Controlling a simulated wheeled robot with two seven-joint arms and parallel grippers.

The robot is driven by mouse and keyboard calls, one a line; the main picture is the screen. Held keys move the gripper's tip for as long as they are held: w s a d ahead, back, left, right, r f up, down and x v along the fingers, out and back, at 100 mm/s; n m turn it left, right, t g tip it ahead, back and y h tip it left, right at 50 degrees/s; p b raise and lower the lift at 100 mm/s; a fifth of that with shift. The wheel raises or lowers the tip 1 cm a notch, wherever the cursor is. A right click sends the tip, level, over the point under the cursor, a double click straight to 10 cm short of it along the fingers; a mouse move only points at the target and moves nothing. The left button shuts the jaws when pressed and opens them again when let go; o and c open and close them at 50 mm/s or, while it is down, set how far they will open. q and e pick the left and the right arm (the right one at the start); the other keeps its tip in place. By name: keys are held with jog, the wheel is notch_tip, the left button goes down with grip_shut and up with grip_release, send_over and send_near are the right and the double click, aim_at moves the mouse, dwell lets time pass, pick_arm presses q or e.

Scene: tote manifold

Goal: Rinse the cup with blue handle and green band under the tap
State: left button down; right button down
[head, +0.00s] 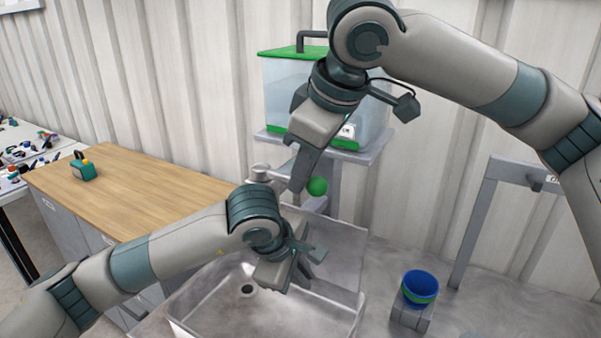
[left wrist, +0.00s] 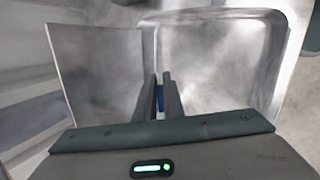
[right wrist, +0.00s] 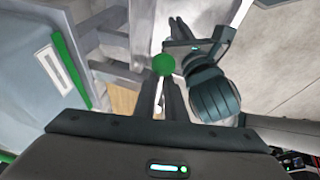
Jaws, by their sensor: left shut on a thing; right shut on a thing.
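My left gripper (head: 291,284) is low over the sink (head: 247,318). In the left wrist view it is shut on a narrow blue piece (left wrist: 160,98); I cannot tell whether this is the cup's handle, and no cup body shows there. A blue cup with a green band (head: 420,287) stands upright on a small grey block right of the sink; no handle shows on it. My right gripper (head: 299,187) is shut beside a green ball knob (head: 317,186) at the tap. In the right wrist view its fingers close on a pale lever below the knob (right wrist: 163,65). No water is visible.
A clear tank with green lid (head: 280,85) stands on a shelf behind. A wooden counter (head: 140,185) with a teal device (head: 83,168) is at left. A grey frame (head: 480,220) rises behind the cup.

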jog(key=shift+r, duration=0.1)
jog(key=c, duration=2.1)
grip_release()
jog(key=shift+d, duration=0.1)
jog(key=shift+r, duration=0.1)
jog(key=v, duration=1.1)
jog(key=shift+s+d+r, duration=0.15)
jog(key=shift+r, duration=0.15)
pick_arm(q)
jog(key=shift+s, duration=0.15)
pick_arm(e)
jog(key=shift+f, duration=0.15)
